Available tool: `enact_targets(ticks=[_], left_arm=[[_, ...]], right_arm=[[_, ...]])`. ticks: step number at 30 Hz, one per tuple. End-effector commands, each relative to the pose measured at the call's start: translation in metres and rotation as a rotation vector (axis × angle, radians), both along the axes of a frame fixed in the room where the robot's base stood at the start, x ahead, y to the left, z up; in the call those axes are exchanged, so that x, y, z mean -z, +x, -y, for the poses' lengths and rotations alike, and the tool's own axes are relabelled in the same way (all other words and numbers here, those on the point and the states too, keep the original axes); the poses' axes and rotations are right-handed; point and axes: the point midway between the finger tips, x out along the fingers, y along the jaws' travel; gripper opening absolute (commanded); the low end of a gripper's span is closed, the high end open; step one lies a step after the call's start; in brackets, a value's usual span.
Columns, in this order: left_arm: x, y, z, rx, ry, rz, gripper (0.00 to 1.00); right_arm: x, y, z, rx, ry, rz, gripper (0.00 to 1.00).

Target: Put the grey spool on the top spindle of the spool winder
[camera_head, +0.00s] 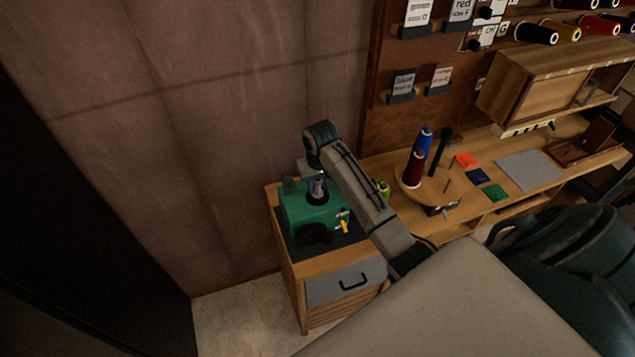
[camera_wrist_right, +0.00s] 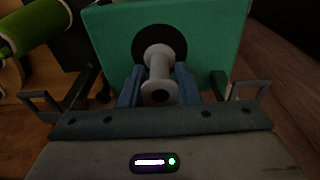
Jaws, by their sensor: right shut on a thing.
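The spool winder (camera_head: 299,215) is a green box with a black disc on its top face, standing on a small wooden cabinet. It also fills the top of the right wrist view (camera_wrist_right: 215,40). My right gripper (camera_head: 316,184) is over the winder's top, its blue fingers (camera_wrist_right: 158,84) shut on the grey spool (camera_wrist_right: 158,62). The spool stands end-on over the black disc (camera_wrist_right: 140,40), its far flange at or close to the disc. The top spindle is hidden, and I cannot tell whether the spool is around it. My left gripper is not in view.
A green spool (camera_wrist_right: 35,27) lies at the upper left of the wrist view. Right of the winder, a round wooden stand (camera_head: 410,190) holds a dark red and a blue cone, with a black post beside it. A wall is behind the cabinet (camera_head: 325,262).

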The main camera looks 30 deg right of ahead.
Motion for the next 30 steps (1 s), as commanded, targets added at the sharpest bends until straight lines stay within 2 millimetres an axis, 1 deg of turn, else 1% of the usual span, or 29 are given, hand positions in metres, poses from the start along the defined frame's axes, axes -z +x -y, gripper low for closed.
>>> enact_targets(ticks=[6, 10, 11, 13, 14, 15, 25, 28, 30], left_arm=[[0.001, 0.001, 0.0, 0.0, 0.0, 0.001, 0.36], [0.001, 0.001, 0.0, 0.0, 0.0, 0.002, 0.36], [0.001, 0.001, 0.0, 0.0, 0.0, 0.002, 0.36], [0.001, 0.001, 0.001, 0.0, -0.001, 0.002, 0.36], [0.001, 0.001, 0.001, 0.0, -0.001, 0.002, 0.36], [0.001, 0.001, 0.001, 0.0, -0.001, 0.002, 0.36], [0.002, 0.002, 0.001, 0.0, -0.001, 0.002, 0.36], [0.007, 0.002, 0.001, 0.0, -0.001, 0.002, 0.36], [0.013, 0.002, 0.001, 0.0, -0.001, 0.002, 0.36]], right_arm=[[0.006, 0.0, 0.0, 0.0, 0.0, -0.001, 0.08], [0.005, 0.0, 0.0, 0.0, 0.0, 0.0, 0.08], [0.005, 0.0, 0.0, 0.0, 0.0, 0.0, 0.31], [0.005, 0.0, 0.0, 0.0, 0.0, 0.0, 0.45], [0.005, 0.0, 0.0, 0.0, 0.0, 0.0, 0.51], [0.005, 0.0, 0.0, 0.0, 0.0, 0.0, 0.54], [0.002, 0.0, 0.0, 0.0, 0.0, 0.001, 0.54], [-0.007, 0.0, 0.0, 0.0, -0.001, 0.004, 0.54], [-0.019, -0.002, 0.0, -0.001, -0.002, 0.006, 0.54]])
